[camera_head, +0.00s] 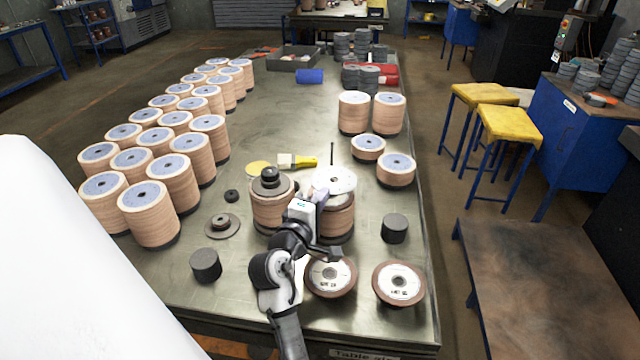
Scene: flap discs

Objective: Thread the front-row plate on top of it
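Two brown-rimmed discs with white labelled faces lie in the front row, a left plate (330,277) and a right plate (398,283). Behind the left one stands a brown disc stack (338,222) with a thin dark rod (332,152) rising above it. A white round plate (337,181) is at the top of this stack, around or just in front of the rod. I cannot tell whether it rests on the stack. My gripper (320,197) is at the white plate's near left edge. Its fingers are small and partly hidden, so their opening and any grip are unclear.
A second stack (271,208) with a dark knobbed cap (270,178) stands just left. Dark cylinders (205,265) (395,229) and a flanged part (221,226) stand nearby. Rows of disc stacks (149,214) fill the left side. Bare table (330,110) shows toward the back.

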